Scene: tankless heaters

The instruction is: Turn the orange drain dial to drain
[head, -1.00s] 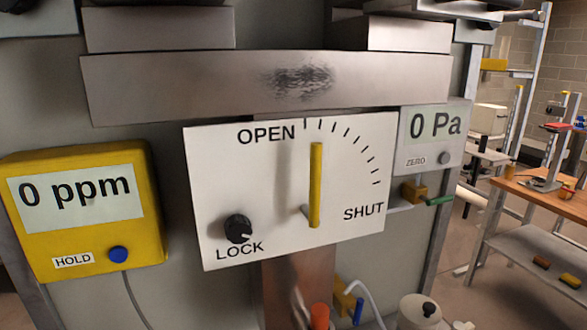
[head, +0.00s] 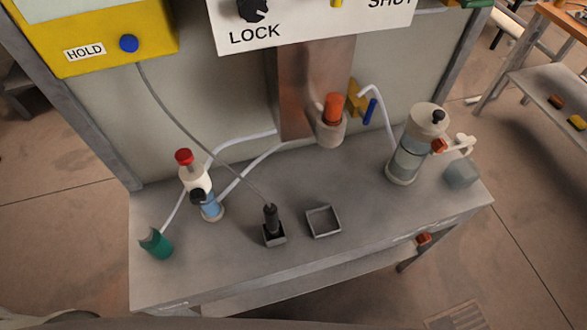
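An orange knob (head: 333,107) stands upright on a pale cylindrical fitting (head: 331,130) at the foot of the copper-brown duct, at the back of the grey bench. A smaller orange-red knob (head: 438,145) sits on the side of the clear canister (head: 406,155) at the right, beside a white spout. Another small red-orange part (head: 423,240) is at the bench's front right edge. No drain label can be read, so I cannot tell which one is the drain dial or how it is set. Neither of my grippers is in view.
The grey bench (head: 345,215) also holds a red-capped bottle (head: 205,190), a green cup-like piece (head: 156,243), a black probe (head: 271,222) in a holder, an empty square tray (head: 323,222) and a translucent cup (head: 461,174). White hoses cross its back left. The front middle is mostly clear.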

